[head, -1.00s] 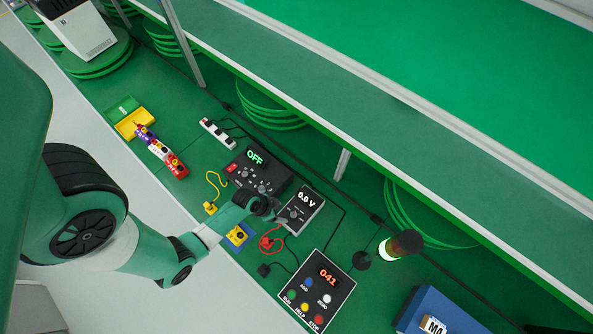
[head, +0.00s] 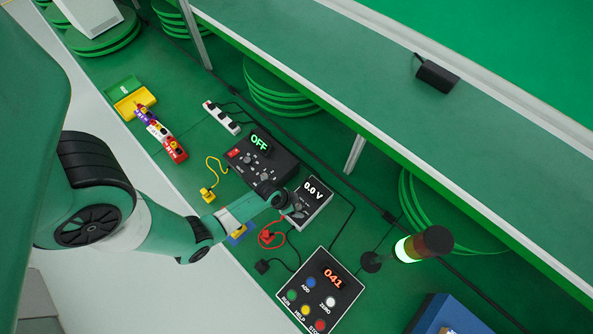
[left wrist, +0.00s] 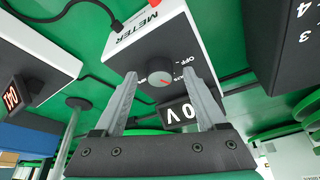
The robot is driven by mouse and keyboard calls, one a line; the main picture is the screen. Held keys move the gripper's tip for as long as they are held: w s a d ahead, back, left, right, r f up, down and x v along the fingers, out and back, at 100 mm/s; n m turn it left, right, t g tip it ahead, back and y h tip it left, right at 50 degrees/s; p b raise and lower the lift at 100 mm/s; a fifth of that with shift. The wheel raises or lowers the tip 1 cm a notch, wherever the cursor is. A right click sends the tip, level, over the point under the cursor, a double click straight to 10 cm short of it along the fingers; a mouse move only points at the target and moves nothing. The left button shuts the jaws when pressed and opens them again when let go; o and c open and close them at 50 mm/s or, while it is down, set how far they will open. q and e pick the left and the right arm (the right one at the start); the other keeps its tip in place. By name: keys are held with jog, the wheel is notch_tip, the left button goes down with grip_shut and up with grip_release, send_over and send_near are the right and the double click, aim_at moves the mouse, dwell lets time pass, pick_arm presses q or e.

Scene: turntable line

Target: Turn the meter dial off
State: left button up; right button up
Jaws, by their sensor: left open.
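The meter (head: 314,190) is a white-edged box with a dark face, and its display reads 0.0 V. It also shows in the left wrist view (left wrist: 180,28), seen upside down, with its lit display beyond the dial. The round grey dial (left wrist: 159,72) has a red mark, and small OFF lettering shows beside it. I cannot tell which setting the mark points to. My left gripper (left wrist: 159,85) is open, one finger on each side of the dial; contact cannot be told. In the head view my left gripper (head: 294,208) is over the dial end of the meter and hides part of it. My right gripper is not in view.
A dark power supply (head: 262,160) reading OFF stands left of the meter. A button box (head: 318,290) reading 041 stands in front right, near a lit lamp tower (head: 424,245). Red leads (head: 268,237) lie close by. A shelf (head: 370,90) runs behind.

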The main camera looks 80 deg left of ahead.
pick_arm(q)
grip_shut()
dwell(0.3)
jog(key=shift+n, duration=0.3)
jog(key=shift+d+r+n+y+p, duration=0.1)
jog(key=shift+n+y+p, duration=0.2)
jog(key=shift+n+p, duration=0.2)
jog(key=shift+n+g+y, duration=0.3)
jog(key=shift+n+y, duration=0.1)
jog(key=shift+n, duration=0.7)
jog(key=n+y, duration=0.1)
jog(key=n, duration=0.2)
jog(key=n+g, duration=0.1)
jog(key=n, duration=0.2)
jog(key=shift+w+d+y, duration=0.15)
jog(key=shift+y, duration=0.25)
jog(key=shift+g, duration=0.3)
